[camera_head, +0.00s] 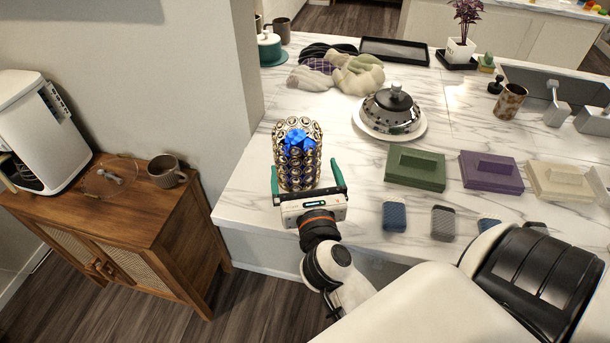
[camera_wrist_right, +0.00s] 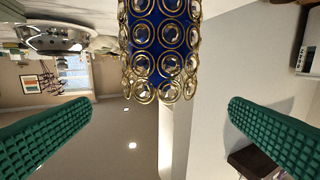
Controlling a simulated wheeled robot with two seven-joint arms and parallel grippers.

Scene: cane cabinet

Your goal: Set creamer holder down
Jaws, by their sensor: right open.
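The creamer holder (camera_head: 297,158) is a round gold-ringed rack with blue inside. It stands upright on the white marble counter (camera_head: 245,190), near its front left corner. My right gripper (camera_head: 306,172) is open, with one green finger on each side of the holder's lower part. In the right wrist view the holder (camera_wrist_right: 160,45) appears inverted at the top middle, with clear gaps between it and both fingers (camera_wrist_right: 160,106). The contact under the holder is partly hidden by the gripper. My left gripper is not in view.
A domed metal dish (camera_head: 392,112) on a white plate stands behind to the right. Green (camera_head: 414,168) and purple (camera_head: 491,172) boxes lie to the right. A wooden cabinet (camera_head: 150,225) with a mug (camera_head: 166,171) and white machine (camera_head: 38,130) stands left. A wall corner is close behind left.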

